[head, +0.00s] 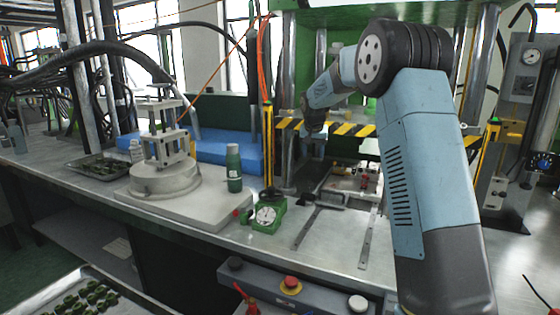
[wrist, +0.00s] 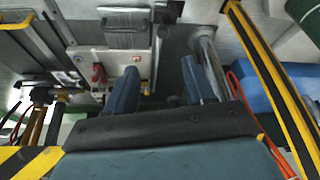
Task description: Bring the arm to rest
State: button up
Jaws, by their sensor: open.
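My arm rises on the right of the head view and bends over at a large dark joint, with its forearm reaching in toward the press. My gripper (head: 313,150) hangs below the wrist, in front of the press opening and near the yellow-black striped bar; it is small and partly unclear there. In the wrist view, my gripper (wrist: 160,85) shows two blue fingers spread apart with nothing between them. Below the fingers lies a pale metal plate (wrist: 112,65) with red fittings, which also shows inside the press in the head view (head: 345,183).
The green press (head: 320,20) has metal columns and a striped bar (head: 352,129) close to my wrist. A dial gauge (head: 267,215), green bottle (head: 234,168) and grey fixture (head: 166,178) stand on the bench. A button panel (head: 290,286) is at the front.

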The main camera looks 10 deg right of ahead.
jog(key=s+r, duration=0.4)
jog(key=s, duration=0.5)
jog(key=s+d+r+n, duration=0.1)
jog(key=s+r, duration=0.3)
jog(key=s, duration=0.5)
jog(key=s+r, duration=0.4)
jog(key=s, duration=0.5)
jog(key=s+f+n, duration=0.1)
jog(key=s+f, duration=0.2)
jog(key=s, duration=1)
jog(key=s+f+t+y, duration=0.1)
jog(key=s+f, duration=0.2)
jog(key=s, duration=1)
jog(key=shift+s+d+f+n, duration=0.15)
jog(key=shift+d+f+n, duration=0.15)
jog(key=shift+f+n, duration=0.1)
jog(key=shift+c, duration=0.2)
